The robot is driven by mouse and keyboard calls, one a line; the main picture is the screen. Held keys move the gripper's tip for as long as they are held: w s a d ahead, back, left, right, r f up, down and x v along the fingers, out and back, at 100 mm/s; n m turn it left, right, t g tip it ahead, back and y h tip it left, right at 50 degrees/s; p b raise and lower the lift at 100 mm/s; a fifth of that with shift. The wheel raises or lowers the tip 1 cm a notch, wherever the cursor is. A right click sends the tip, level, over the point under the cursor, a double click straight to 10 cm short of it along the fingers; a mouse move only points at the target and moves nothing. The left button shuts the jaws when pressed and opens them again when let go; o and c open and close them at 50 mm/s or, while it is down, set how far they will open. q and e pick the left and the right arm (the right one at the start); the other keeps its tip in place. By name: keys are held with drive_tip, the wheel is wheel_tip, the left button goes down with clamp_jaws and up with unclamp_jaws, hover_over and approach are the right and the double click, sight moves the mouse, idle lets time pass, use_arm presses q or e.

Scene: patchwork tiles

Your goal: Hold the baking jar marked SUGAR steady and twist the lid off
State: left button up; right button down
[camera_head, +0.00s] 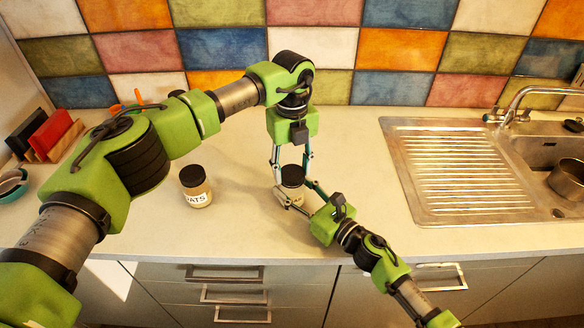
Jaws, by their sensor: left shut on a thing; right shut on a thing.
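A small jar (292,196) with a dark lid (293,173) stands on the worktop near its front edge, mostly hidden by both grippers. Its label cannot be read. My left gripper (292,176) points down from above, its fingers shut on the lid from either side. My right gripper (293,192) comes in from the lower right and is shut around the jar's body below the lid. The lid appears seated on the jar; whether it is loosened cannot be told.
A second dark-lidded jar (196,187), its label showing "ATS", stands to the left under my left arm. A steel sink with drainer (450,165) is at the right, a pan (568,180) in its basin. Red and dark boards (45,135) stand at the left. The worktop between is clear.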

sight(292, 173)
use_arm(q)
drive_tip(key=shift+r, duration=0.2)
use_arm(e)
drive_tip(key=shift+f, duration=0.1)
idle(0.4)
use_arm(q)
drive_tip(key=shift+r, duration=0.9)
drive_tip(key=shift+r, duration=0.1)
drive_tip(key=shift+r, duration=1.95)
use_arm(e)
drive_tip(key=c, duration=1)
unclamp_jaws()
drive_tip(key=shift+o, duration=0.2)
